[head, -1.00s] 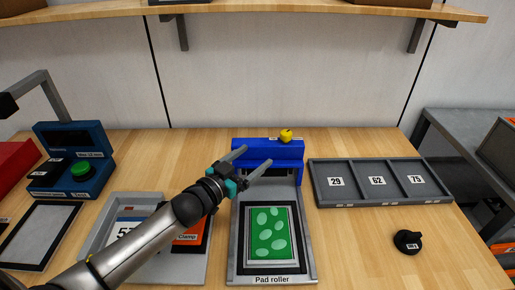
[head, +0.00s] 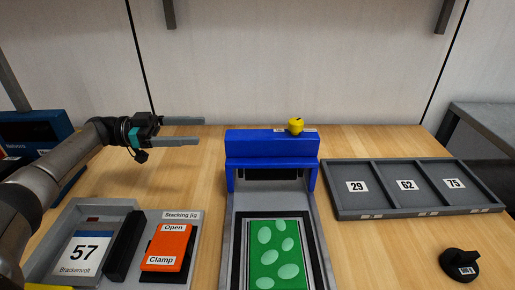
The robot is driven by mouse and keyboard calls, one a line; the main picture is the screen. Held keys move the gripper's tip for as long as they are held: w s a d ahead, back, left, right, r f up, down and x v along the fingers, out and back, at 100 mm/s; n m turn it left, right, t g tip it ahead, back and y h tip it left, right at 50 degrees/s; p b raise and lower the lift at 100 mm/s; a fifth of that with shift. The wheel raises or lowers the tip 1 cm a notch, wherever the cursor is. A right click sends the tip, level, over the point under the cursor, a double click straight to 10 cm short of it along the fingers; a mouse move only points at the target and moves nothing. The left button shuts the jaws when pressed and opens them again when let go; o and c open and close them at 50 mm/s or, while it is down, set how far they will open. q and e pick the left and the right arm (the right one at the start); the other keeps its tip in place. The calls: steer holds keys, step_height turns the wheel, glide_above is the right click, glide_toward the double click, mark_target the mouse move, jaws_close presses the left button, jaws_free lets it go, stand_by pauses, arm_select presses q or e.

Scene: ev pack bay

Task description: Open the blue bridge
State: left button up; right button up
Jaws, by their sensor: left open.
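The blue bridge (head: 270,146) spans the far end of the pad roller (head: 234,225), with a dark gap under its top. A yellow knob (head: 296,126) sits on top of the bridge, right of its middle. A green pad with pale ovals (head: 275,250) lies on the roller bed in front of the bridge. My left gripper (head: 203,131) is open and empty, left of the bridge and apart from it, its fingers pointing right. My right gripper is not in view.
At right stand a grey three-part tray (head: 350,207) and a black knob (head: 459,264). Bare table lies between tray and roller.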

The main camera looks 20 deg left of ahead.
mark_target(258, 140)
arm_select(q)
steer(key=shift+s+d+f+b, duration=0.1)
steer(key=shift+f+b, duration=0.3)
steer(key=shift+f, duration=0.2)
steer(key=shift+s+d+f+b, duration=0.1)
steer(key=shift+f+b, duration=0.25)
steer(key=shift+f, duration=0.25)
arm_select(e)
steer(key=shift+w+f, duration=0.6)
arm_select(q)
steer(key=b+x, duration=0.2)
steer(key=x, duration=1.2)
steer(key=shift+w+d+r, duration=0.1)
steer(key=shift+w+d, duration=0.2)
steer(key=shift+d, duration=0.15)
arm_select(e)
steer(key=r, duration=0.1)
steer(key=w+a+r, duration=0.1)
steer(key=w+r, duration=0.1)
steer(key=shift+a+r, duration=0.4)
arm_select(q)
jaws_close()
